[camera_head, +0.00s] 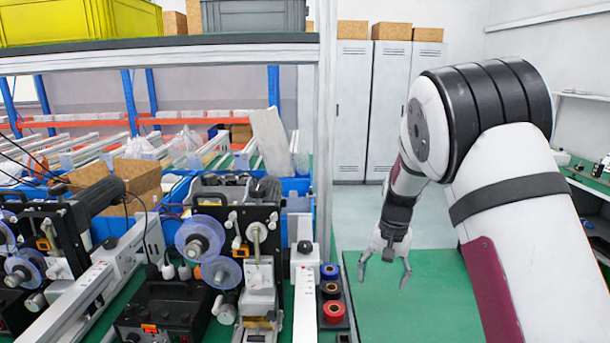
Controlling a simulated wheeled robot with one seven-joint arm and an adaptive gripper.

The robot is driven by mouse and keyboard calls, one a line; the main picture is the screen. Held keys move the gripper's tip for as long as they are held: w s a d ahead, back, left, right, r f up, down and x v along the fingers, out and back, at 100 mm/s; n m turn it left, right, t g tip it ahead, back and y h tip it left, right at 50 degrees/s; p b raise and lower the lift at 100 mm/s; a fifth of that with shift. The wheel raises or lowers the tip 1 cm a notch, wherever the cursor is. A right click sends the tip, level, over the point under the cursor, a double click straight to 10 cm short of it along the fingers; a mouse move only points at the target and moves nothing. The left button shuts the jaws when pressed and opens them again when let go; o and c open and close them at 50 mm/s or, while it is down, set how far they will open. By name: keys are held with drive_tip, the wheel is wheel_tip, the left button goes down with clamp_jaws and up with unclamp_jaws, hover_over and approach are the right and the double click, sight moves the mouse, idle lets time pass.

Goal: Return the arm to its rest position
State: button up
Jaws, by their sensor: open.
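My gripper (385,274) is in the middle right of the head view, pointing down with its two fingers spread apart. It is open and nothing is between the fingers. It hangs in front of a bare green surface (430,305); its height above it is hard to tell. My arm is bent, coming from the lower right up to a large black joint and down to the gripper. The lower part of the arm is cut off by the frame edge.
A coder machine with blue reels (221,272) stands left of my gripper, beside a power strip (304,290) and tape rolls (333,311). A shelf post (324,150) rises between them and my arm. Lockers (352,110) stand behind.

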drive_tip(key=s+r+n+t, duration=0.2)
drive_tip(key=s+r, duration=1.4)
drive_tip(key=r, duration=0.2)
drive_tip(key=s+r+n+t, duration=0.2)
drive_tip(key=s, duration=1.6)
drive_tip(key=shift+s+r+t+h, duration=0.3)
drive_tip(key=shift+t, duration=0.1)
drive_tip(key=shift+d, duration=0.1)
